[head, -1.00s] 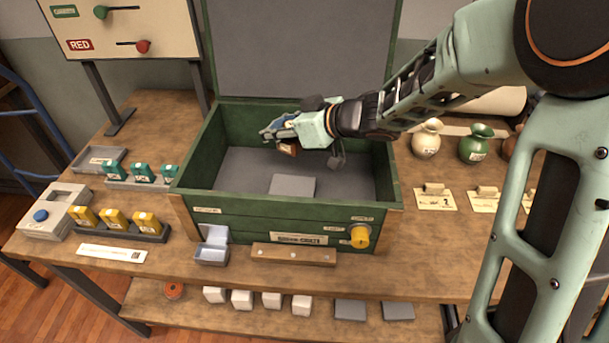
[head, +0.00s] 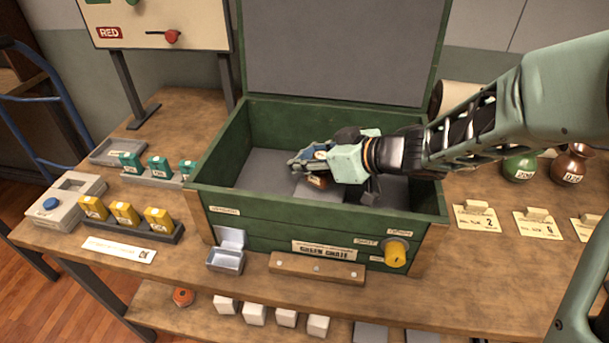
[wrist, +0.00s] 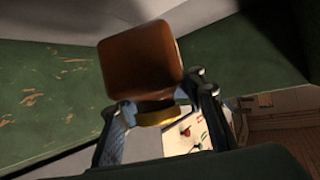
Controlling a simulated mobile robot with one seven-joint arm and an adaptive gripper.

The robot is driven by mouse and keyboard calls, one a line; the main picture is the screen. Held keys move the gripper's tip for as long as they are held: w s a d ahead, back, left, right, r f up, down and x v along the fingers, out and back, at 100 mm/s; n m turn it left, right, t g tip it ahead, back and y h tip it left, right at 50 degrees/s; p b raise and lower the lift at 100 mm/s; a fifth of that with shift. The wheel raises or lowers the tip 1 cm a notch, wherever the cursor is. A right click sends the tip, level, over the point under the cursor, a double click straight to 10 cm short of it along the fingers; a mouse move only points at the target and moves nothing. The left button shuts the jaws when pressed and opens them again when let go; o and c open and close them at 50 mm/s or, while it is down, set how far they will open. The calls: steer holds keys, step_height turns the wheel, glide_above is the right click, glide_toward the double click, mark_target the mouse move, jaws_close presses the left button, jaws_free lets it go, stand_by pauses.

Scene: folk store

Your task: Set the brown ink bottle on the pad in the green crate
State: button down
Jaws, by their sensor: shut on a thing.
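The green crate (head: 320,233) stands open on the workbench with its lid raised at the back. A grey pad (head: 318,195) lies on its floor, partly hidden by my gripper. My gripper (head: 310,162) is inside the crate, shut on the brown ink bottle (head: 318,181). The bottle shows just above the pad in the head view; I cannot tell whether it touches. In the wrist view, the bottle (wrist: 140,62) is a rounded brown block with a yellowish neck between the fingers (wrist: 162,108).
Crate walls surround my gripper. A yellow knob (head: 396,254) and small open box (head: 226,258) are at the crate's front. Vases (head: 520,165) and cards (head: 477,217) are right.

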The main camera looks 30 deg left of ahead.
mark_target(302, 182)
steer(key=shift+f+b, duration=0.55)
steer(key=shift+f, duration=1.3)
steer(key=shift+f, duration=0.1)
steer(key=c, duration=1.3)
jaws_free()
steer(key=shift+o, duration=0.2)
steer(key=p+v, duration=0.2)
steer(key=v, duration=0.5)
steer(key=shift+d+r+p, duration=0.25)
steer(key=shift+p, duration=0.05)
